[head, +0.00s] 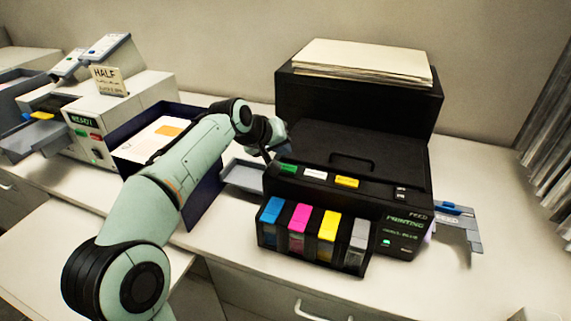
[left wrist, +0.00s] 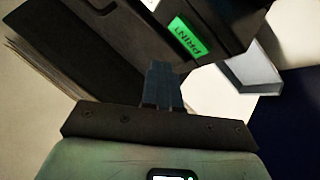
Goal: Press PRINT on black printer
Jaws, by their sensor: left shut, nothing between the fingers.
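The black printer (head: 350,170) stands on the white counter. Its front panel carries a green button (head: 288,169), a white one and a yellow one. In the left wrist view the green button (left wrist: 187,39) reads PRINT. The printer's small display (head: 403,222) reads PRINTING. My left gripper (head: 270,152) is at the printer's left side, near the green button, with its fingertips partly hidden. In the left wrist view my left gripper (left wrist: 162,72) is shut and empty, its fingertips close to the printer edge beside PRINT. Contact cannot be told. My right gripper is not in view.
Four-colour ink tanks (head: 313,234) sit at the printer's front. A grey tray (head: 243,176) sticks out at its left. A dark blue box (head: 205,190) holds papers. A white machine (head: 130,110) with a READY display and a HALF sign (head: 108,80) stands at left.

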